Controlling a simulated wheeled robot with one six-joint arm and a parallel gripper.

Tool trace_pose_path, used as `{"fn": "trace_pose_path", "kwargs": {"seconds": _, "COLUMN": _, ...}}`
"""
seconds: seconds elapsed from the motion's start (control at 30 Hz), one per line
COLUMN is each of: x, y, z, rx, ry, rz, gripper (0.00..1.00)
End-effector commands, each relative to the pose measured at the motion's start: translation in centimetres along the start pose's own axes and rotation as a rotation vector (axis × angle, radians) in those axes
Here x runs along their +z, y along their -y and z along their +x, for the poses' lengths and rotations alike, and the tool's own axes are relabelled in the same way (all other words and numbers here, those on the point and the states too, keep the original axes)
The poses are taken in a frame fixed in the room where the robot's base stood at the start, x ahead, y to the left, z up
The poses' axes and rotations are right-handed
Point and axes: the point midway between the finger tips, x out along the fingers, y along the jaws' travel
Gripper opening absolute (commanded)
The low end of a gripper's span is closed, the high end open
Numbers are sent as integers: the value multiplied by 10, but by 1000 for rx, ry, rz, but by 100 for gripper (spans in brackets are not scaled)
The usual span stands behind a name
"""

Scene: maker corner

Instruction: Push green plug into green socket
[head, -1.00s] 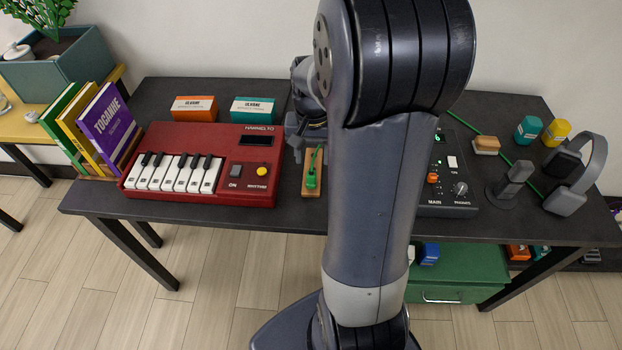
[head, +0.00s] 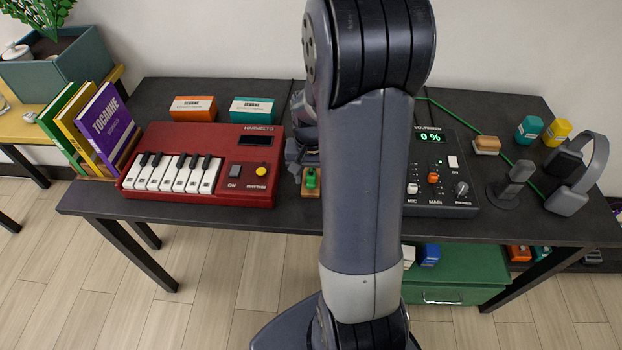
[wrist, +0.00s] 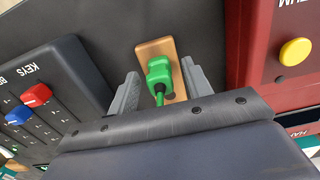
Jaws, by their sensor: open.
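The green plug (wrist: 159,72) lies on a small wooden block (wrist: 170,48) in the wrist view, its green cable running toward my gripper's base. My gripper (wrist: 160,86) is open, with one grey finger on each side of the plug; I cannot tell whether either touches it. In the head view the plug (head: 310,179) shows on the block (head: 311,195) between the red keyboard and the mixer, with my gripper (head: 304,168) at it, partly hidden by my arm. I cannot make out the green socket in either view.
The red keyboard (head: 214,143) stands left of the block. The black mixer (head: 452,147) stands right of it, partly behind my arm. Its side with red and blue knobs (wrist: 38,95) is close in the wrist view. Headphones (head: 583,175) stand at the far right.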

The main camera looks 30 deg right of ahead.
Motion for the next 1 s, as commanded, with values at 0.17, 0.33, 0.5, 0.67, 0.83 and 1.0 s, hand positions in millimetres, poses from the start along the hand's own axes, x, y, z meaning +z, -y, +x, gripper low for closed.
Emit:
{"fn": "trace_pose_path", "kwargs": {"seconds": 0.17, "x": 0, "y": 0, "z": 0, "rx": 0, "ry": -1, "rz": 0, "gripper": 47}}
{"fn": "trace_pose_path", "kwargs": {"seconds": 0.33, "x": 0, "y": 0, "z": 0, "rx": 0, "ry": -1, "rz": 0, "gripper": 44}}
{"fn": "trace_pose_path", "kwargs": {"seconds": 0.5, "x": 0, "y": 0, "z": 0, "rx": 0, "ry": -1, "rz": 0, "gripper": 30}}
{"fn": "trace_pose_path", "kwargs": {"seconds": 0.67, "x": 0, "y": 0, "z": 0, "rx": 0, "ry": -1, "rz": 0, "gripper": 17}}
{"fn": "trace_pose_path", "kwargs": {"seconds": 0.83, "x": 0, "y": 0, "z": 0, "rx": 0, "ry": -1, "rz": 0, "gripper": 3}}
{"fn": "trace_pose_path", "kwargs": {"seconds": 1.0, "x": 0, "y": 0, "z": 0, "rx": 0, "ry": -1, "rz": 0, "gripper": 2}}
